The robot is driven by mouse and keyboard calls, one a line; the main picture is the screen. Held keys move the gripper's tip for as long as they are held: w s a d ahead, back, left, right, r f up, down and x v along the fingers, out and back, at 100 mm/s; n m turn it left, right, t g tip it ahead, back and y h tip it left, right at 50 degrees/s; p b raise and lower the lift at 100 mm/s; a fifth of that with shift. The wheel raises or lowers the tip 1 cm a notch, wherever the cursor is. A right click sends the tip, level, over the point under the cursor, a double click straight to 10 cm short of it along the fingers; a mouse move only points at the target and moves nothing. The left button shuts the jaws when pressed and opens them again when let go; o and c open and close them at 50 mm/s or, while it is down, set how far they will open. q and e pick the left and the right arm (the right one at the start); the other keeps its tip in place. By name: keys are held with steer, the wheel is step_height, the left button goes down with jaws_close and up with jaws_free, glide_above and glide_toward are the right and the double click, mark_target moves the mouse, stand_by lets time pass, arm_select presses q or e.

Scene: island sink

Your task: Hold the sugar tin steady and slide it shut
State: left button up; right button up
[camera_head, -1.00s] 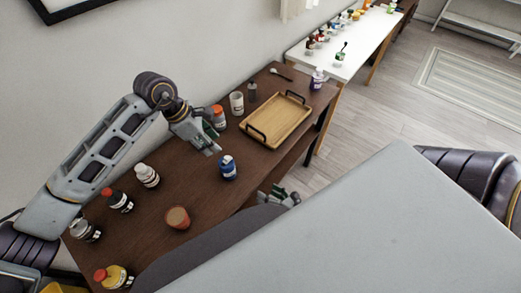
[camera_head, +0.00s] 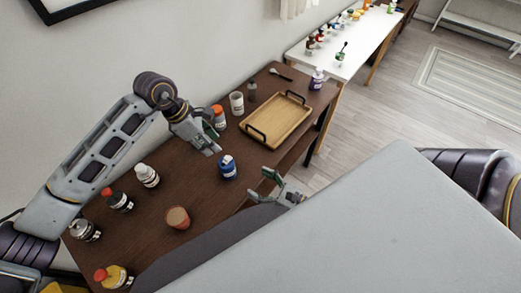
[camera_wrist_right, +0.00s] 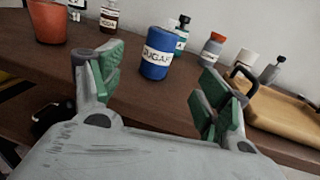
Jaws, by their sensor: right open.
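The sugar tin (camera_head: 228,168) is a small blue container with a white label and a pale patch on top. It stands upright on the brown table. The right wrist view shows the tin (camera_wrist_right: 155,58) with its "SUGAR" label facing me; its top is hard to make out. My left gripper (camera_head: 216,141) is just above and left of the tin in the head view, fingers apart, apparently not on it. My right gripper (camera_head: 262,184) is open and empty, right of and below the tin. In the wrist view the tin shows beyond and between its fingers (camera_wrist_right: 163,80).
A wooden tray (camera_head: 277,119) with black handles lies right of the tin. An orange-capped bottle (camera_head: 218,118) and a white cup (camera_head: 237,103) stand behind. A terracotta cup (camera_head: 177,218) and several bottles stand left. The table around the tin is clear.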

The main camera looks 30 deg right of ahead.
mark_target(234, 170)
steer(key=shift+w, duration=0.15)
steer(key=shift+x, duration=6.8)
steer(key=shift+f, duration=0.1)
steer(key=c, duration=1.2)
